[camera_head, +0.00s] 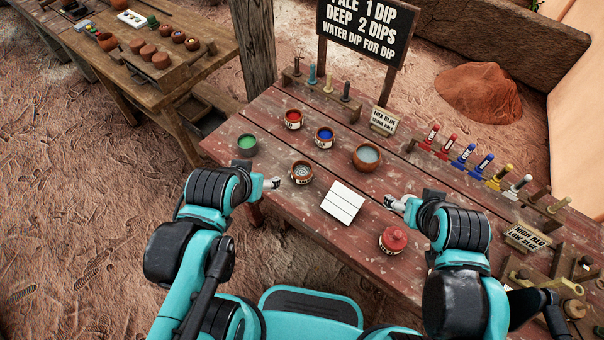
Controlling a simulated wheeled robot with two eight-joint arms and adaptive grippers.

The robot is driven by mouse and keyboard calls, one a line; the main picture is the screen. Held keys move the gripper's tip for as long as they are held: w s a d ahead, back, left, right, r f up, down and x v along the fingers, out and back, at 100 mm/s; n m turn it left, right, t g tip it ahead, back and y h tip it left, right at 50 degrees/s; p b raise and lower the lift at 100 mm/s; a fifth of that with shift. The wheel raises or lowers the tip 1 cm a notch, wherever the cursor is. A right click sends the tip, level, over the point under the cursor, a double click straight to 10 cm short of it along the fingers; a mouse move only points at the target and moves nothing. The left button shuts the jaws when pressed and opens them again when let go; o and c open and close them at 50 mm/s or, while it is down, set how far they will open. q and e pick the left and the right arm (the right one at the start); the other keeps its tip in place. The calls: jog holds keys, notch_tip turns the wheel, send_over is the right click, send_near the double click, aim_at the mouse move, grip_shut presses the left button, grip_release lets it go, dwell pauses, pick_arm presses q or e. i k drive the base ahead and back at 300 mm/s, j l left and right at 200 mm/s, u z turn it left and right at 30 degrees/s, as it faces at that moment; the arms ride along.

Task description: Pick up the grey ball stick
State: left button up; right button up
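A small wooden rack (318,91) at the back edge of the red table holds several upright sticks. A greyish stick (297,66) stands at its left end and a dark stick (346,91) at its right end. A teal stick (312,74) and a cream stick (328,83) stand between them. I cannot tell which one is the grey ball stick. My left gripper (275,183) is at the table's front left, beside a pot of grey liquid. My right gripper (391,202) is right of the white tile. Both are apart from the rack; their fingers are too small to read.
Pots of green (247,145), red (293,119), blue (324,137) and grey (301,172) stand between my grippers and the rack, with a wider bowl (367,156). A signboard (364,30) rises behind the rack.

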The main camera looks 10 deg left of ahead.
aim_at(345, 97)
jog(key=i+j, duration=0.2)
jog(key=j, duration=0.2)
jog(key=i+j, duration=0.2)
jog(key=j, duration=0.2)
jog(key=i+j, duration=0.15)
jog(key=j, duration=0.25)
jog(key=i+j, duration=0.2)
jog(key=j, duration=0.2)
jog(key=z, duration=0.05)
